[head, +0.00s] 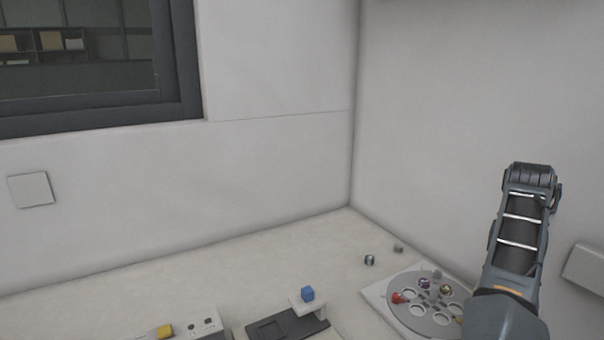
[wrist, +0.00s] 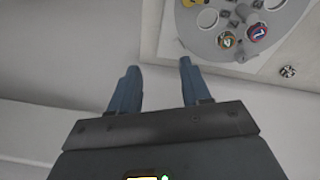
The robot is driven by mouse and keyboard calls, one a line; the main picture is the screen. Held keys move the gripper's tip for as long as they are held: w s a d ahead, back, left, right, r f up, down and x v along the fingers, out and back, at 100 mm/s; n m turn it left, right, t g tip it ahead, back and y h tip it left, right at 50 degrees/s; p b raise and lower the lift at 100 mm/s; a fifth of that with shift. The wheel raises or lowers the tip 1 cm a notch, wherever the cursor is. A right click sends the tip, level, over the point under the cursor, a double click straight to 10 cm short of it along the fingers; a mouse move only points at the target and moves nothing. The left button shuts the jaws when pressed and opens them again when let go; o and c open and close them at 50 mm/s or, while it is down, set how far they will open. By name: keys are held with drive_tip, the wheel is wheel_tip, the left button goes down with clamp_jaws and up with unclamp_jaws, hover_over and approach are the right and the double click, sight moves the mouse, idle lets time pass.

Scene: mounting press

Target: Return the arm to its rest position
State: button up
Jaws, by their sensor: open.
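My gripper (wrist: 157,84) shows in the wrist view with its two blue-grey fingers apart and nothing between them. The grey round tray (wrist: 202,42) lies beyond the fingertips at the upper right of that view. My arm (head: 520,230) rises at the right side of the head view, bent at a joint near the wall. My gripper does not show in the head view.
The round tray (head: 410,314) on the counter holds several coloured pieces. A blue cube (head: 307,294) sits on a small white stand of a dark device. Two small pieces (head: 370,260) lie near the corner. Walls enclose the back and right.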

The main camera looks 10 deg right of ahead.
drive_tip(key=s+d+f+n+t+h+b, duration=0.1)
drive_tip(key=s+d+f+h, duration=0.2)
drive_tip(key=f, duration=0.4)
drive_tip(key=s+d+f+n+t+h+b, duration=0.1)
drive_tip(key=s+f+n+h, duration=0.1)
drive_tip(key=s+f, duration=0.45)
drive_tip(key=s+a+f+n+t+b, duration=0.3)
drive_tip(key=s+a+f+n+t, duration=0.25)
drive_tip(key=s+f, duration=0.3)
drive_tip(key=s+a+r+n+t+y+b, duration=0.1)
drive_tip(key=s+a+n+t+y+b, duration=0.25)
drive_tip(key=s+a, duration=1.3)
drive_tip(key=s+a+r+m+t+y, duration=0.2)
drive_tip(key=s+a+r+t+y, duration=0.1)
drive_tip(key=s+a+r, duration=0.7)
drive_tip(key=shift+a+r+t+b, duration=0.25)
drive_tip(key=shift+r+t+b, duration=0.05)
drive_tip(key=shift+r+b, duration=0.1)
